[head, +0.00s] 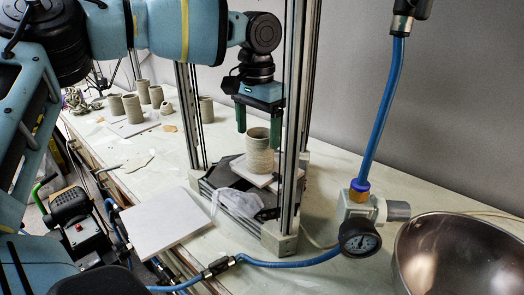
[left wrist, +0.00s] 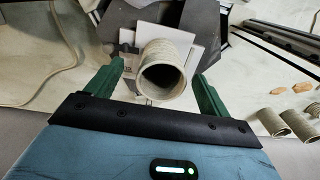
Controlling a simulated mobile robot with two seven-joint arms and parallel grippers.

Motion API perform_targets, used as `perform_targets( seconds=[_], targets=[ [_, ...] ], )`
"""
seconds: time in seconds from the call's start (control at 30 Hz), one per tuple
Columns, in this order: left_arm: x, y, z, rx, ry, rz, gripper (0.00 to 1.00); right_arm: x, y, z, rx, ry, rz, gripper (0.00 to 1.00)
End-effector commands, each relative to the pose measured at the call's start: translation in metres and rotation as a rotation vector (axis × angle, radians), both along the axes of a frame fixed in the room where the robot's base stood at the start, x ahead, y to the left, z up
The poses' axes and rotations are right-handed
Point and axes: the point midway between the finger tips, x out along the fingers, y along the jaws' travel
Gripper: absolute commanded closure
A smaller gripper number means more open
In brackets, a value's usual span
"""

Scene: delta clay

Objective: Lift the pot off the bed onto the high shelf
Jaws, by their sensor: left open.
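The pot (head: 259,157), a ribbed grey-beige clay cylinder, stands upright on a white square plate (head: 236,164) on the dark bed (head: 222,178) of a metal-framed machine. My left gripper (head: 259,124) points down over the pot, its green fingers open and their tips near rim height. In the left wrist view the pot (left wrist: 160,55) shows its open mouth between the spread fingers of the left gripper (left wrist: 157,85), with room on both sides. I cannot tell whether the tips are beside the wall or just above it. No high shelf is clearly identifiable. My right gripper is not in view.
Metal uprights (head: 290,110) stand close beside the gripper. Several clay pots (head: 133,108) stand on the bench at the back left. A white square board (head: 165,222) lies at the front left. A pressure gauge (head: 359,239) with blue hose and a metal bowl (head: 455,255) occupy the right.

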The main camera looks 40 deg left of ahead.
Motion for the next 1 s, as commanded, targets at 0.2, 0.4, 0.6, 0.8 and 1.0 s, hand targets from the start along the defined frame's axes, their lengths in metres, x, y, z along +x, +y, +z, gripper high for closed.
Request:
perform_targets(
  seconds=[0.2,0.4,0.6,0.8,1.0],
  targets=[
    [0.0,0.0,-0.017,-0.001,0.001,0.0,0.19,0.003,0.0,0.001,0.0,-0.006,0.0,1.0],
    [0.002,0.002,-0.028,0.0,0.002,0.001,0.19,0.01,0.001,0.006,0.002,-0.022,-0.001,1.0],
    [0.005,0.004,-0.056,-0.001,0.002,0.002,0.19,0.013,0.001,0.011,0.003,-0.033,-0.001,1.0],
    [0.006,0.004,-0.068,0.0,-0.001,0.003,0.19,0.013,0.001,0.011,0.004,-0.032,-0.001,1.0],
    [0.006,0.004,-0.068,0.0,-0.001,0.003,0.2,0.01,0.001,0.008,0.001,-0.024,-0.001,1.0]
  ],
)
